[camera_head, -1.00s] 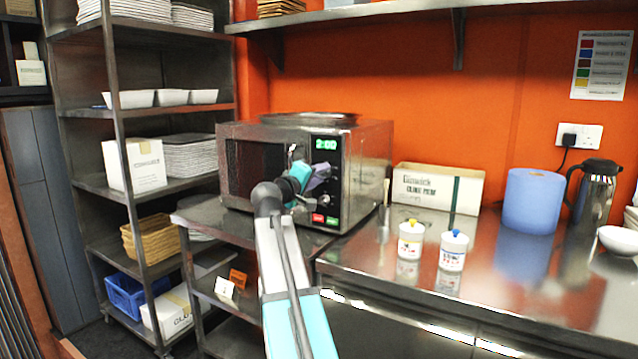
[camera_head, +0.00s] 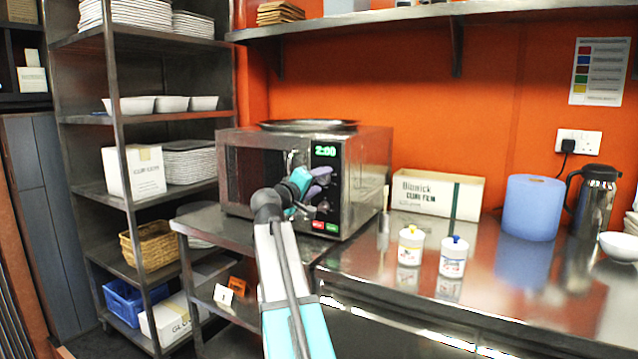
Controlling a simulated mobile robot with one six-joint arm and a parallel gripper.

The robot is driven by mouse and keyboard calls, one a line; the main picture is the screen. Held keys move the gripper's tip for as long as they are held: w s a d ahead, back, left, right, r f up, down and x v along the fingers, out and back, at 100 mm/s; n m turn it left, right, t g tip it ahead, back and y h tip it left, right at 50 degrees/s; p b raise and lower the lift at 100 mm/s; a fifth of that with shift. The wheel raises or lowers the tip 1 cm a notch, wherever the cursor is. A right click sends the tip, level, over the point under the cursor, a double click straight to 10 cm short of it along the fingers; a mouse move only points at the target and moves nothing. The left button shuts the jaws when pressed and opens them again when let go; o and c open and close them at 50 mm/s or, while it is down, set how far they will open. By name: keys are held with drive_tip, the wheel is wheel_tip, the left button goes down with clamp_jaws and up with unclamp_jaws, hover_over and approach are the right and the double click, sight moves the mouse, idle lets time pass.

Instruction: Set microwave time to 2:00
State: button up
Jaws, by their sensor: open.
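The microwave (camera_head: 366,185) is a steel box on a metal counter, with a dark door window at its left and a control panel at its right. Its green display (camera_head: 326,151) reads 2:00. A red and a green button (camera_head: 325,226) sit low on the panel. My gripper (camera_head: 322,180) is in front of the panel, just below the display, with its jaws open and nothing seen between them. It hides part of the panel and the door edge. A knob (camera_head: 323,207) shows partly below it; I cannot tell whether the gripper touches it.
A round tray (camera_head: 308,126) lies on top of the microwave. Two small white tubs (camera_head: 453,257), a white carton (camera_head: 437,194), a blue roll (camera_head: 533,207) and a steel jug (camera_head: 594,200) stand on the counter at the right. A metal shelf rack (camera_head: 119,190) stands at the left.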

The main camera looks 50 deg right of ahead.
drive_tip(key=p+v, duration=0.1)
drive_tip(key=v, duration=1.2)
drive_tip(key=shift+a, duration=0.4)
